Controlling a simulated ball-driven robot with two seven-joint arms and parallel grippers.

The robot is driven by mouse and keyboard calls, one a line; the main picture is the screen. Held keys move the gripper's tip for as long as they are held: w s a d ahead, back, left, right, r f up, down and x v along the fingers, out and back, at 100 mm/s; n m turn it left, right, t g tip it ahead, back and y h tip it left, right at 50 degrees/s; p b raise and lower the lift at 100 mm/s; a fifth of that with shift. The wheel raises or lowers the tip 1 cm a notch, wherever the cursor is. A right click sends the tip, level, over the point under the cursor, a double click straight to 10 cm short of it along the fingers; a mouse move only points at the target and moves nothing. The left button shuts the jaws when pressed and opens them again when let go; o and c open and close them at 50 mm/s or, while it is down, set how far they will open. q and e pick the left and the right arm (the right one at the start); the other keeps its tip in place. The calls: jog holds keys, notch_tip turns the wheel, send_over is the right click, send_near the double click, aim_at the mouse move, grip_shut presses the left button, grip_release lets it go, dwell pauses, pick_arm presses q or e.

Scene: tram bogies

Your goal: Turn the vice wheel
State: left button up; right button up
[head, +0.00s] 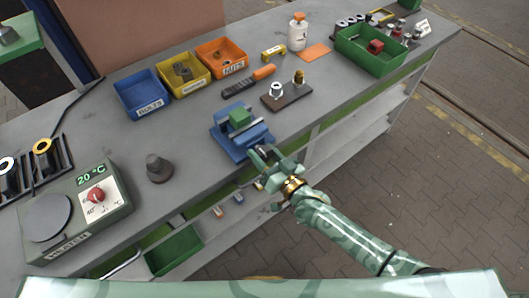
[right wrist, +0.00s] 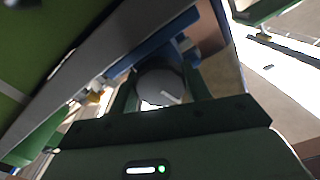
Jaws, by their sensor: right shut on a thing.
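The blue vice (head: 229,143) stands at the front edge of the grey workbench, with a green block (head: 239,117) between its jaws. My right gripper (head: 265,155) is at the vice's front side, over the bench edge. In the right wrist view its two green fingers stand on either side of the dark round vice wheel (right wrist: 158,82), shut on it. Blue parts of the vice (right wrist: 150,48) show beyond the wheel. In the head view the gripper mostly hides the wheel. My left gripper is not in view.
Blue (head: 142,94), yellow (head: 183,73) and orange (head: 221,58) bins stand behind the vice. A dark board with fittings (head: 286,97) is to its right, a grey weight-like piece (head: 158,169) to its left. The heater (head: 76,213) is front left. A green tray (head: 371,51) stands far right.

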jog(key=shift+m, duration=1.6)
jog(key=shift+m, duration=0.3)
jog(key=o, duration=1)
jog(key=p+v, duration=0.1)
jog(key=v, duration=1.5)
jog(key=shift+s+d+p, duration=0.15)
jog(key=shift+s+p, duration=0.05)
jog(key=shift+p, duration=0.1)
